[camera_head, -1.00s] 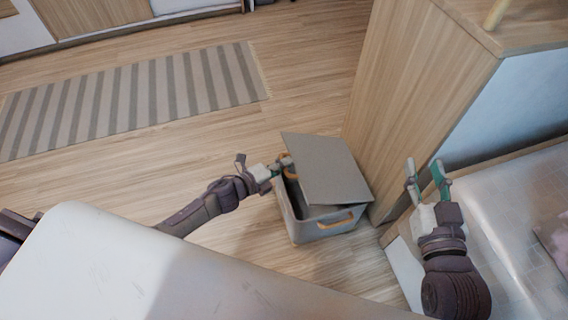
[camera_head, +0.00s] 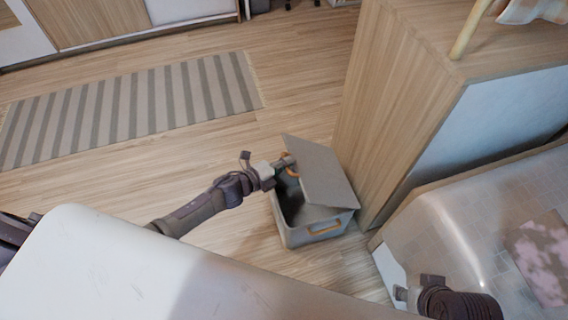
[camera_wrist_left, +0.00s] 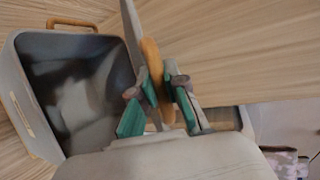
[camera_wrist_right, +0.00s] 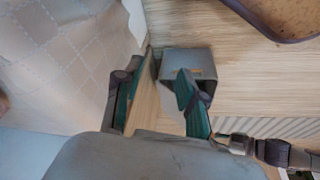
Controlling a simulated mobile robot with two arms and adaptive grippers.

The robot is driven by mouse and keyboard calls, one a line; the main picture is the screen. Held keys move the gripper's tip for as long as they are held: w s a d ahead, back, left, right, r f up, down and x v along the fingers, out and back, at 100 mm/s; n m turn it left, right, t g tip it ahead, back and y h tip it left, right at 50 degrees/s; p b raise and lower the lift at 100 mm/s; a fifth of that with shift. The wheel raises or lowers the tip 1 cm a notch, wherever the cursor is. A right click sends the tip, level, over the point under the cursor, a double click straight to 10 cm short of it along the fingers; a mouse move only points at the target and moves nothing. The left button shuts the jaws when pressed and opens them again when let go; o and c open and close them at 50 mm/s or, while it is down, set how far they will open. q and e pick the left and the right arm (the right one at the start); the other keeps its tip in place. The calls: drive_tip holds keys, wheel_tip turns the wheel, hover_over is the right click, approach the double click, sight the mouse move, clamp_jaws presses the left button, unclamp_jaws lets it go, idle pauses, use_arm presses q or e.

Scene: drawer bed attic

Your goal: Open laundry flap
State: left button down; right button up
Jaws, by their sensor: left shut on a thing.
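The grey laundry box (camera_head: 305,238) stands on the floor with its flap (camera_head: 322,174) tilted partly up. In the left wrist view the box's wall (camera_wrist_left: 28,98) and dark inside show, and the flap (camera_wrist_left: 131,35) is seen nearly edge-on. My left gripper (camera_head: 285,167) is shut on the orange handle (camera_wrist_left: 157,75) at the flap's edge. My right gripper (camera_wrist_right: 158,98) is open and empty. In the head view only part of the right arm shows at the lower right. In the right wrist view the box (camera_wrist_right: 188,64) appears beyond its fingers.
A wooden cabinet (camera_head: 375,110) stands close to the box's right side. A bed (camera_head: 475,225) lies at the right, beside my right arm. A striped rug (camera_head: 130,105) lies at the back left. The floor left of the box is clear.

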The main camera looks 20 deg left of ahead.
use_arm(q)
drive_tip(key=d+r+p, duration=0.1)
drive_tip(key=w+d+r, duration=0.1)
drive_tip(key=w+r+p, duration=0.1)
drive_tip(key=r, duration=0.1)
drive_tip(key=shift+d+p, duration=0.35)
drive_tip(key=shift+d, duration=0.05)
drive_tip(key=w+d+r+p, duration=0.3)
drive_tip(key=w+d+r, duration=0.1)
drive_tip(key=d, duration=0.3)
drive_tip(key=shift+w+r, duration=0.25)
drive_tip(key=shift+w, duration=0.05)
use_arm(e)
wheel_tip(320, 180, down, 20)
drive_tip(key=s+g, duration=0.1)
drive_tip(key=shift+s+d, duration=0.15)
drive_tip(key=shift+d, duration=0.1)
drive_tip(key=shift+f, duration=0.1)
use_arm(q)
drive_tip(key=c, duration=1.2)
unclamp_jaws()
drive_tip(key=shift+s, duration=0.1)
drive_tip(key=shift+a+f, duration=0.1)
drive_tip(key=v, duration=1.2)
